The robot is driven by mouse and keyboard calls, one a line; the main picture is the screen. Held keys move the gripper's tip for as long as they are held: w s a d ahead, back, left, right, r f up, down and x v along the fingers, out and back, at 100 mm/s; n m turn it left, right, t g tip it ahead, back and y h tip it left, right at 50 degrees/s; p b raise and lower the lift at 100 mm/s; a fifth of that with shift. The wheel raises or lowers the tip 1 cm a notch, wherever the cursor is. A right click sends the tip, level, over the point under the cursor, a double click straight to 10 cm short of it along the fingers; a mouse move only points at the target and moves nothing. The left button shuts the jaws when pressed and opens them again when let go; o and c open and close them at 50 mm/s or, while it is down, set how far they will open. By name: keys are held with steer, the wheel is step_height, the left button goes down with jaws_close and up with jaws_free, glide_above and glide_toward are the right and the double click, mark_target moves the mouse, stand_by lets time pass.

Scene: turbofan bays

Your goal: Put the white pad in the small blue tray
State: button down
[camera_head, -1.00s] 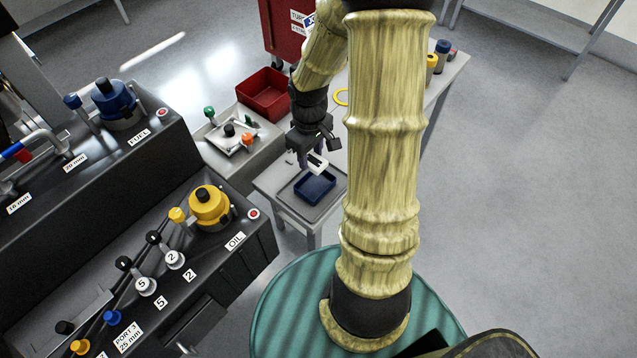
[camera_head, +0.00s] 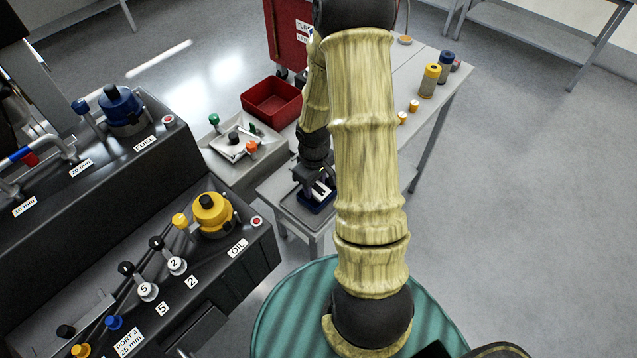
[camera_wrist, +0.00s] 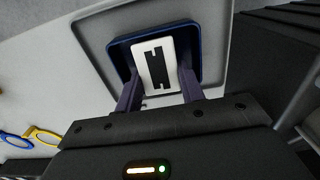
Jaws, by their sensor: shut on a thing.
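The white pad (camera_wrist: 144,69), a flat white block with a black centre, is between the two fingers of my gripper (camera_wrist: 160,88) in the wrist view. My gripper is shut on it. The small blue tray (camera_wrist: 122,47) lies directly beyond the pad, and the pad appears over or inside its rim; I cannot tell whether it touches the floor. In the head view my gripper (camera_head: 319,191) is low over the blue tray (camera_head: 311,206), hiding much of it, and only a bit of the white pad (camera_head: 321,192) shows.
The blue tray sits in a larger grey tray (camera_wrist: 90,38) on a grey table. A red bin (camera_head: 272,101) and a plate with coloured knobs (camera_head: 234,145) stand behind left. The dark OIL console (camera_head: 237,262) is close on the left. Yellow and blue rings (camera_wrist: 42,136) lie nearby.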

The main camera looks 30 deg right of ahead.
mark_target(315, 185)
steer(key=c, duration=2.2)
jaws_free()
steer(key=shift+w+f, duration=0.15)
steer(key=shift+f, duration=0.45)
steer(key=c, duration=2.2)
jaws_free()
steer(key=shift+r, duration=0.1)
steer(key=c, duration=2.2)
jaws_free()
steer(key=c, duration=0.9)
jaws_free()
steer(key=shift+o, duration=0.2)
step_height(315, 185, up, 12)
